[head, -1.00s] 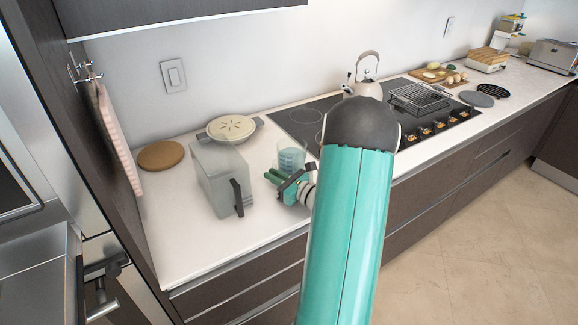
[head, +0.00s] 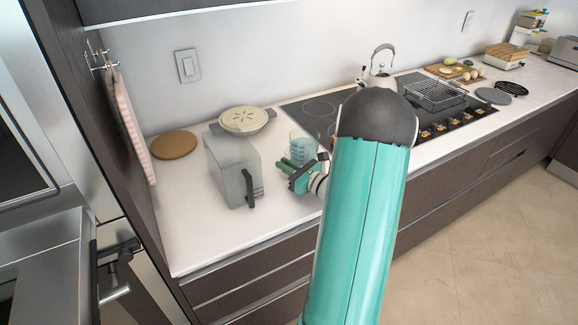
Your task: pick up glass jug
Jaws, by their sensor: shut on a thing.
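The glass jug (head: 303,144) is a clear, measuring-cup-like vessel with blue markings. It is upright at the counter's middle, left of my arm. My gripper (head: 288,165), with teal fingers, is shut on it at its near, lower side. The fingers hide part of the jug's lower body, and its handle cannot be made out. I cannot tell whether its base touches the counter.
A large frosted container (head: 228,167) with a black handle stands close left of my gripper. The front left counter (head: 195,235) is clear.

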